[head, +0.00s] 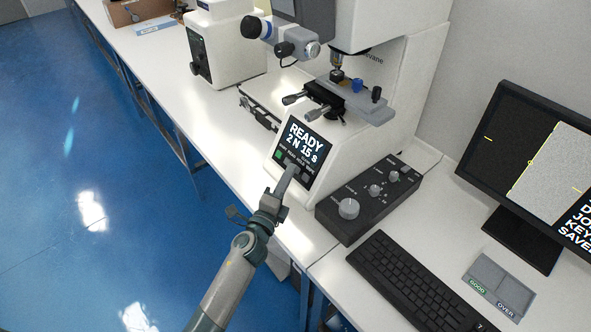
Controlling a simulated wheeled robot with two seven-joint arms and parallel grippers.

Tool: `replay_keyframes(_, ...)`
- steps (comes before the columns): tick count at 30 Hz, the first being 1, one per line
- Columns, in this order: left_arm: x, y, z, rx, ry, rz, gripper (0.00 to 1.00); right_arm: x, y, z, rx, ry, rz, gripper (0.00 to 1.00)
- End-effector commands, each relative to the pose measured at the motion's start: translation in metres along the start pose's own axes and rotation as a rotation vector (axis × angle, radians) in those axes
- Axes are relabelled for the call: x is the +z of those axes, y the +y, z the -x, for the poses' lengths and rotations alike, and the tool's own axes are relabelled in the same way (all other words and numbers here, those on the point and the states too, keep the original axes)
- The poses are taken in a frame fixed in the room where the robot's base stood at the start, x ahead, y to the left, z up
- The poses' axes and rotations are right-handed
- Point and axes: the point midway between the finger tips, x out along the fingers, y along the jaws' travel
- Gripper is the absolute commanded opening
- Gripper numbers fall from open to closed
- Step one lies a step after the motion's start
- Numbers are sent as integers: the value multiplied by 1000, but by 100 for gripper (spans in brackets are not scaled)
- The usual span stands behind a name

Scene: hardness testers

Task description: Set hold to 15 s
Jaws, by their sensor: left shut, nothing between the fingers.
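The hardness tester (395,75) stands on the white bench, with a tilted front panel. Its small screen (303,145) reads "READY" and "2 N 15 s". A row of small buttons lies below the screen, with a green one (278,155) at the left end. My left gripper (289,171) is shut and empty, its fingertips at the button row near the middle. It covers part of the row, and I cannot tell whether it touches a button. My right gripper is not in view.
A black control box with knobs (349,209) sits right of the panel. A keyboard (405,285), a grey two-part tray (499,284) and a monitor (525,150) stand further right. Another white machine (222,45) stands at the back. The blue floor at left is clear.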

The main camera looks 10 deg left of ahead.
Motion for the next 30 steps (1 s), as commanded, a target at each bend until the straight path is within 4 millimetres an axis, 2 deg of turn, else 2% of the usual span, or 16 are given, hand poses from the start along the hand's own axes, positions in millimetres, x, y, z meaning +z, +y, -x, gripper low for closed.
replay_keyframes(30,10,-12,14,0,0,-1,0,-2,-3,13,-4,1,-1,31)
